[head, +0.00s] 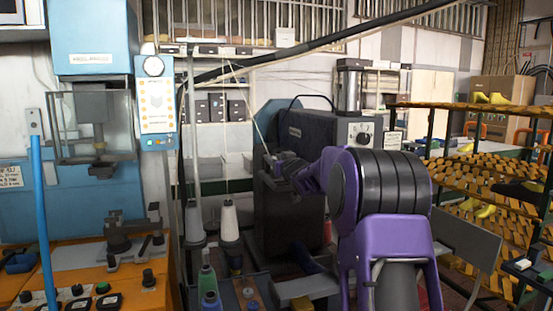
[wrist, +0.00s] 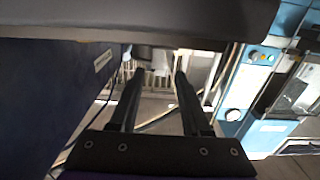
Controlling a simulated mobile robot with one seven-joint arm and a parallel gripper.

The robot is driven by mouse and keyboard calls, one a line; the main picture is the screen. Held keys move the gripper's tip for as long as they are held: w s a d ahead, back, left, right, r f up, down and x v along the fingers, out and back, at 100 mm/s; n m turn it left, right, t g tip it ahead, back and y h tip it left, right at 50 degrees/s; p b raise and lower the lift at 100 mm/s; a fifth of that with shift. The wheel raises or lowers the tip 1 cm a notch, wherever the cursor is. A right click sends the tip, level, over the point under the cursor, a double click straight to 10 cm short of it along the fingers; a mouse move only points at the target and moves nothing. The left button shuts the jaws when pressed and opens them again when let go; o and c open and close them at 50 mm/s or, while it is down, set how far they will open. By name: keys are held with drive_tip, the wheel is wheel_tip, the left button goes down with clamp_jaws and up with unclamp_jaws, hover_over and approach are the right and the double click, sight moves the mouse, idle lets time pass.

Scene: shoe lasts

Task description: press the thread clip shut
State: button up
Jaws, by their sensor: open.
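My gripper (head: 280,163) is at the end of my purple and black arm, in front of the dark machine in the middle of the head view. In the wrist view its two dark fingers (wrist: 158,74) stand apart, with nothing seen between them. I cannot make out the thread clip for certain in either view; it may be hidden by the gripper or too small to tell. A pale thread (head: 250,112) runs down from above towards the gripper in the head view.
The dark machine (head: 290,225) stands close behind the gripper; its dark side (wrist: 45,95) fills the wrist view's left. Thread cones (head: 228,220) stand left of it. A blue press (head: 98,40) is at the far left, a rack with yellow lasts (head: 470,180) at the right.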

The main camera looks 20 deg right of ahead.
clamp_jaws()
idle(0.3)
drive_tip(key=shift+f, duration=0.1)
drive_tip(key=b, duration=0.3)
drive_tip(key=shift+f+t, duration=0.3)
drive_tip(key=shift+f, duration=0.05)
drive_tip(key=t+b, duration=0.1)
drive_tip(key=b, duration=0.4)
drive_tip(key=shift+s+a+f+t+b, duration=0.1)
drive_tip(key=shift+s+f+t+b, duration=0.05)
drive_tip(key=shift+s+t+b, duration=0.2)
drive_tip(key=shift+t+b, duration=0.45)
drive_tip(key=shift+b, duration=0.2)
drive_tip(key=shift+r, duration=0.25)
